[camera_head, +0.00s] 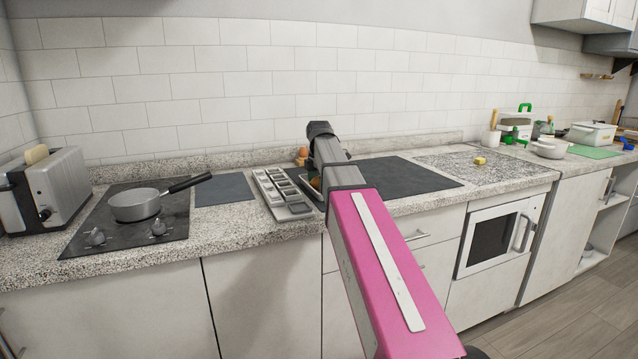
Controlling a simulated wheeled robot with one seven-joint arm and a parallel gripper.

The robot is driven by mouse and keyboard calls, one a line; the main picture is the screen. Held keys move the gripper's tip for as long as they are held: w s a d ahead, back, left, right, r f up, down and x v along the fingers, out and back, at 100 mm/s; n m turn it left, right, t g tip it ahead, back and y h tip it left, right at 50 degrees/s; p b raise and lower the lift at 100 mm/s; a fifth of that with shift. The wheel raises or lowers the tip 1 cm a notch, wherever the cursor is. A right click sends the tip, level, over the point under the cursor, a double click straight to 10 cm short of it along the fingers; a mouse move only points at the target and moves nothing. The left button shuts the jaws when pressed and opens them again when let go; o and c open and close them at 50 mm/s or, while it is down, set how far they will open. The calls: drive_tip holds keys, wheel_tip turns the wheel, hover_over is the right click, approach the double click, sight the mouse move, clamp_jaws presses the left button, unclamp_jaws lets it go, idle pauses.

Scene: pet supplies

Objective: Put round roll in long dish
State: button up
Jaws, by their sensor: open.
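A small orange-brown rounded thing (316,183), possibly the round roll, shows just left of my arm, mostly hidden by it. Around it is a dark edge, perhaps of the long dish; my arm covers too much to tell. My gripper (319,130) is at the far end of my arm, above the back of the counter beyond the rounded thing. Its fingers are not distinguishable from this side, and nothing is seen held.
A grey compartment tray (290,211) lies left of my arm. A saucepan (135,205) stands on the hob (178,228), beside a toaster (47,187). A small brown object (302,155) stands by the wall. A yellow block (479,161) lies on the clear speckled surface at right.

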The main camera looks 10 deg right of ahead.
wheel_tip(320, 180, up, 11)
drive_tip(key=shift+r, duration=0.6)
